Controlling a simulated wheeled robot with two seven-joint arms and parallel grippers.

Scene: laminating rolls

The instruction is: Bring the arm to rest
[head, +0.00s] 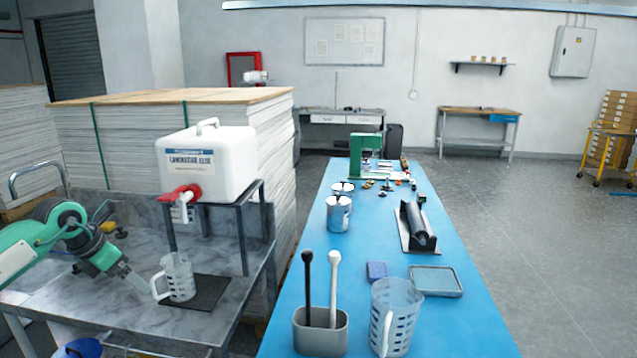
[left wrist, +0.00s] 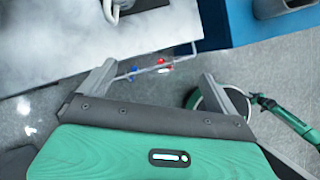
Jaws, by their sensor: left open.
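My left arm comes in from the left in the head view. Its gripper (head: 141,283) is over the grey marbled side table, just left of a clear measuring jug with a white handle (head: 179,278). In the left wrist view the two fingers of the left gripper (left wrist: 160,92) are spread wide with nothing between them. Part of the jug's handle (left wrist: 112,10) shows at the top of that view, beyond the fingers. My right gripper is not in view.
A white glue container with a red tap (head: 207,163) stands on a dark metal stand (head: 243,215) above the jug. The blue bench (head: 445,315) on the right holds a grey holder with two handled tools (head: 320,333), another jug (head: 396,318), cans and a roller. Stacked sheets (head: 120,145) stand behind.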

